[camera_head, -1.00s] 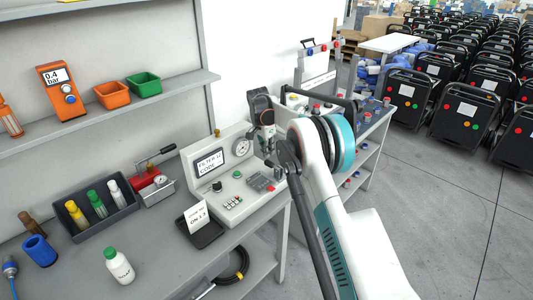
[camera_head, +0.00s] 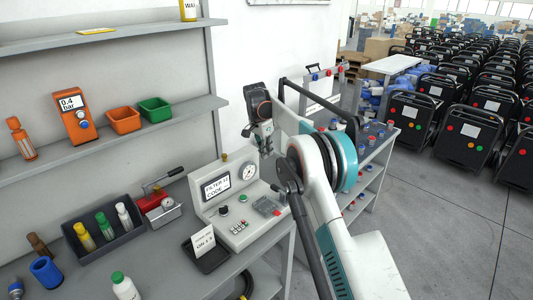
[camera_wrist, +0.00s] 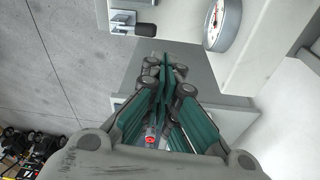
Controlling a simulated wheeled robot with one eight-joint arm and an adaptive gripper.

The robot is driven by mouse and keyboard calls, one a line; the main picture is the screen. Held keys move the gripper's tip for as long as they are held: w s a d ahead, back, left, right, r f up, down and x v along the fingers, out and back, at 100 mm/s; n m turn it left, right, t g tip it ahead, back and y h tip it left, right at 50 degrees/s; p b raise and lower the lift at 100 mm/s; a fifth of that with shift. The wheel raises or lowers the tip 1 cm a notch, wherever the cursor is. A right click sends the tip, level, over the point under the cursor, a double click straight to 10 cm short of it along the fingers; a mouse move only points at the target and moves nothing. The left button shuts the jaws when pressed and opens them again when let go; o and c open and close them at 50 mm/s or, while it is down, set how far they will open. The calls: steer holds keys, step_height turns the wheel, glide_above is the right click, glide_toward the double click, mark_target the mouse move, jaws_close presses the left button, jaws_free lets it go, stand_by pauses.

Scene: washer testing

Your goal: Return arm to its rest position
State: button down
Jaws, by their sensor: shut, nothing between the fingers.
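My white and teal arm (camera_head: 322,210) reaches up from the lower right, bent at the elbow. My gripper (camera_head: 265,149) is small and partly hidden near the bench's right end, above the right side of the grey tester. In the wrist view, my gripper (camera_wrist: 165,62) has its teal-padded fingers together at the tips with nothing between them. The tester (camera_head: 228,190) has a display, buttons and a round gauge (camera_wrist: 222,24), which shows at the wrist view's top right, apart from the fingers.
The bench holds a dark tray (camera_head: 75,236) of bottles, a red pump (camera_head: 154,203) and a card stand (camera_head: 202,243). A shelf (camera_head: 80,150) carries orange and green bins. A trolley (camera_head: 372,150) stands behind my arm. Open floor (camera_head: 450,225) lies at right.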

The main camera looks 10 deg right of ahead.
steer(key=s+d+r+n+t+y+b, duration=0.1)
steer(key=s+d+r+n+t+b, duration=0.15)
steer(key=s+r, duration=0.8)
steer(key=s+d+r+n+t+b, duration=0.15)
steer(key=s+r+n, duration=0.4)
steer(key=s, duration=0.85)
steer(key=s+f+n+b, duration=0.1)
steer(key=s+f, duration=0.2)
steer(key=s, duration=0.6)
steer(key=s+d+f+n+t, duration=0.1)
steer(key=s+f, duration=0.3)
steer(key=s, duration=0.6)
steer(key=s+f+n+t+b, duration=0.1)
steer(key=s+f, duration=0.3)
steer(key=s, duration=0.6)
steer(key=shift+d+f+n+y+b, duration=0.15)
steer(key=shift+d+n+y+b, duration=0.2)
steer(key=shift+n, duration=0.25)
